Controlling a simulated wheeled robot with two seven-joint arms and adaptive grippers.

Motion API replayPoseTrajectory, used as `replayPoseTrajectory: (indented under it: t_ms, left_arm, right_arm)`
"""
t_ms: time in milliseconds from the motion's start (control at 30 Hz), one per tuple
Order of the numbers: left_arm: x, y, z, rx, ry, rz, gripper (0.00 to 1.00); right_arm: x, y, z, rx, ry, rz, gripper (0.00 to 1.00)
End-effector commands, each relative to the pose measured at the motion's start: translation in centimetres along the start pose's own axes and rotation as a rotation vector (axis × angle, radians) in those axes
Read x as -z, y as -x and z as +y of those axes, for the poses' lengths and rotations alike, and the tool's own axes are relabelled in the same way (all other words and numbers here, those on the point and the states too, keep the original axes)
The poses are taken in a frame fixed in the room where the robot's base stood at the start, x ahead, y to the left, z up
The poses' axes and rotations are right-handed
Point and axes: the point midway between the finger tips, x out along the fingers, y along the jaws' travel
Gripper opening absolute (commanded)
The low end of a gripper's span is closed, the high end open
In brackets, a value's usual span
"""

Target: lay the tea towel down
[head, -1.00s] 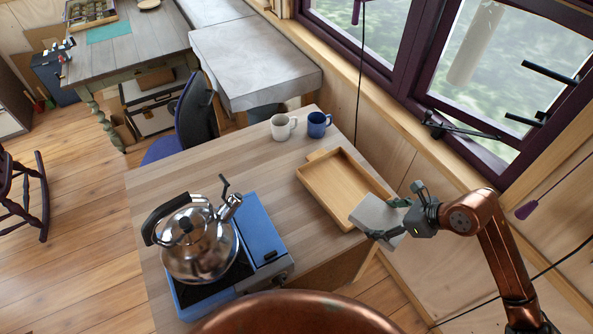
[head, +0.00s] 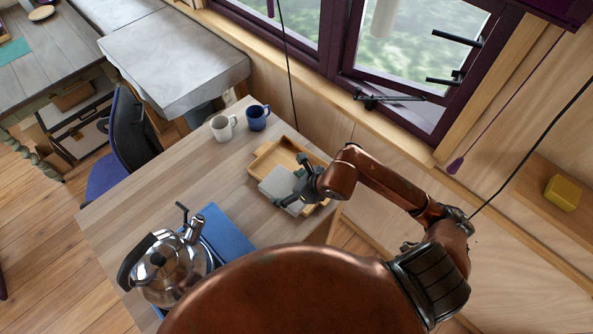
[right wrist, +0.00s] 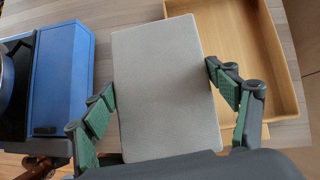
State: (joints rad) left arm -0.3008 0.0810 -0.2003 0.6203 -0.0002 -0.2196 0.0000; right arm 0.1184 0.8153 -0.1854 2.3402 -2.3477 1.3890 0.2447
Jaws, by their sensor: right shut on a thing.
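The tea towel (head: 277,186) is a folded, flat, light grey rectangle. My right gripper (head: 292,183) is shut on it. In the right wrist view the towel (right wrist: 165,110) lies between the two green-padded fingers of my right gripper (right wrist: 160,80). The towel overlaps the near left part of the wooden tray (head: 280,157) in the head view and covers part of its left side in the right wrist view (right wrist: 235,35). I cannot tell how high it is above the tray or table. My left gripper is out of view.
A steel kettle (head: 170,268) stands on a blue camping stove (head: 228,236) at the table's near left. A white mug (head: 221,128) and a blue mug (head: 258,117) stand beyond the tray. The tabletop (head: 175,180) between stove and mugs is clear.

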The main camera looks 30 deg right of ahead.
Motion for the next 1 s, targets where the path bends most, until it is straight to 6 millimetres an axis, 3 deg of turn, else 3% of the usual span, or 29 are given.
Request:
replayPoseTrajectory:
  t_ms: [367, 500, 700, 1000]
  left_arm:
    - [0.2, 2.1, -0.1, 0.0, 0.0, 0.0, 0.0]
    - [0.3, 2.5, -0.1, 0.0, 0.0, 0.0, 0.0]
    - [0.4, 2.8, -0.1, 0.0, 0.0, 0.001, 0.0]
    - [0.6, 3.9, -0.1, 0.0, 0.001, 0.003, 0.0]
  right_arm:
    - [0.5, -4.4, -8.3, 0.005, -0.01, 0.004, 0.59]
    - [1.8, -7.0, -10.2, 0.003, -0.01, 0.005, 0.59]
    - [2.7, -9.1, -12.0, 0.003, -0.006, 0.002, 0.59]
    - [4.3, -11.4, -12.6, 0.001, -0.008, 0.003, 0.59]
